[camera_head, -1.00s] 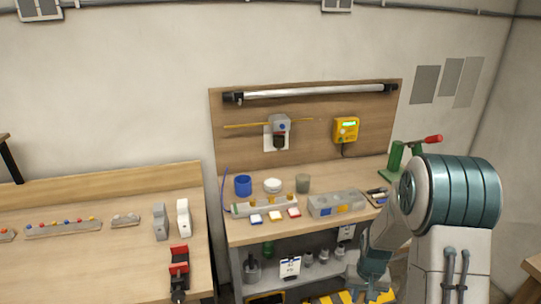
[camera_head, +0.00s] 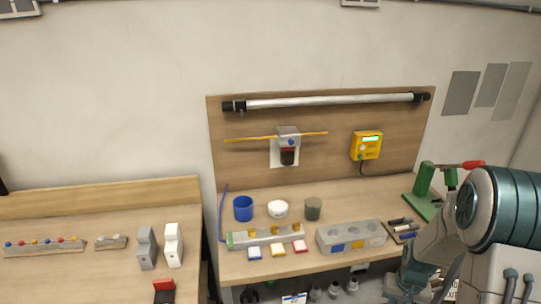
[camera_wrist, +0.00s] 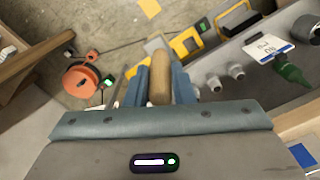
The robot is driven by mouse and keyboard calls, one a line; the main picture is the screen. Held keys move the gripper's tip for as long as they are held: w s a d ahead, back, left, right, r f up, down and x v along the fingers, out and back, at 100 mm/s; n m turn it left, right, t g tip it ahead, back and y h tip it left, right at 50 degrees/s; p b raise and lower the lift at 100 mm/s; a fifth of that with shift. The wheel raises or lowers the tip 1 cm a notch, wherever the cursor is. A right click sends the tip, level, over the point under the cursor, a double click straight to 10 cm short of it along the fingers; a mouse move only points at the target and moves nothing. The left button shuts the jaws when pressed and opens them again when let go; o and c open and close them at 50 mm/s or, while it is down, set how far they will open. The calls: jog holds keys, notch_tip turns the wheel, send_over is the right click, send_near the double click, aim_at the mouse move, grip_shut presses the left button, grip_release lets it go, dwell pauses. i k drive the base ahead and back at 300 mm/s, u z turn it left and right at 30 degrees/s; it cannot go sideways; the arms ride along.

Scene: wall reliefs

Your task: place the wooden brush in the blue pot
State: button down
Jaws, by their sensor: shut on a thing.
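The blue pot (camera_head: 243,208) stands on the workbench in the head view, near its left back, beside a white bowl. In the wrist view my gripper (camera_wrist: 160,82) is shut on the wooden brush (camera_wrist: 159,78); its rounded wooden handle shows between the two blue fingers. The brush's far end and any bristles are hidden.
A white bowl (camera_head: 278,209) and a grey-green cup (camera_head: 313,208) stand right of the pot. A rail with yellow pieces (camera_head: 268,236) and a grey block (camera_head: 351,236) lie in front. A green press (camera_head: 424,190) stands at the right. A lower shelf (camera_wrist: 262,75) holds fittings.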

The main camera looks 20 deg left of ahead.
aim_at(245, 215)
jog(key=u, duration=0.95)
